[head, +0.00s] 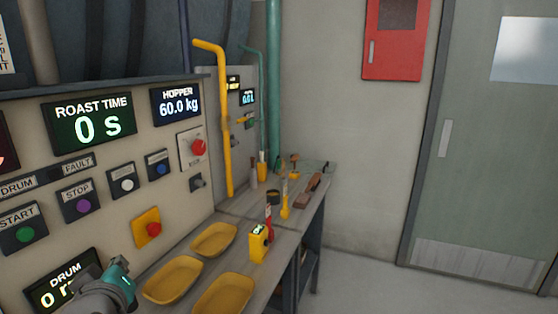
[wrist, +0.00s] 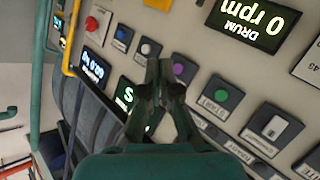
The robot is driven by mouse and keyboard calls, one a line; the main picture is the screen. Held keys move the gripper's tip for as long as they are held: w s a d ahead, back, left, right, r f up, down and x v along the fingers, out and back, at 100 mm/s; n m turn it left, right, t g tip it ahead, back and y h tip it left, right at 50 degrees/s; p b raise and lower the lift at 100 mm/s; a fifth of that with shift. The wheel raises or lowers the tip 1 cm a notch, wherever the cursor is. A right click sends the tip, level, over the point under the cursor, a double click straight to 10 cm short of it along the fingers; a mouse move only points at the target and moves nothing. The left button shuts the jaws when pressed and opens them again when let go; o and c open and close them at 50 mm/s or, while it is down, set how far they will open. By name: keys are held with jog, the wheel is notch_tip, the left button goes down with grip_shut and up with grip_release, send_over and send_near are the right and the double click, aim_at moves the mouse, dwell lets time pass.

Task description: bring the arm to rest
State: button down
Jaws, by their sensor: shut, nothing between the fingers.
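My gripper (wrist: 160,75) shows in the wrist view with its two dark fingers together and nothing between them. It points at the control panel (wrist: 185,45), which appears upside down there. In the head view part of my arm (head: 112,285) shows at the bottom left, in front of the drum display (head: 68,285); the fingertips are not clear there. The panel also shows in the head view (head: 110,180) with the roast time display (head: 90,118) at 0 s, the hopper display (head: 177,104) at 60.0 kg and several buttons. I cannot tell how far the fingers are from the panel.
A bench at the centre holds yellow trays (head: 173,280), a yellow device (head: 259,243) and small tools. A yellow pipe (head: 225,120) rises behind it. A red wall cabinet (head: 394,40) and a grey door (head: 490,150) are at the right. The floor (head: 380,285) before the door is clear.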

jog(key=d+f+h, duration=0.1)
jog(key=d+f, duration=1.3)
jog(key=f, duration=0.5)
jog(key=s+d+f+m, duration=0.1)
jog(key=s+d+f, duration=0.3)
jog(key=d+f, duration=0.25)
jog(key=s+d+f+m, duration=0.25)
jog(key=d+f, duration=0.25)
jog(key=d, duration=0.3)
jog(key=s+d+f+h, duration=0.1)
jog(key=s+d+f, duration=0.3)
jog(key=s+d, duration=0.45)
jog(key=s+d+r+m+h, duration=0.2)
jog(key=s+d, duration=0.3)
jog(key=s, duration=0.7)
jog(key=s+d+r+m+t+h, duration=0.1)
jog(key=s+d+m, duration=0.4)
jog(key=s, duration=0.7)
notch_tip(320, 180, up, 3)
jog(key=shift+f+h, duration=0.1)
jog(key=shift+h, duration=0.4)
jog(key=shift+w, duration=0.1)
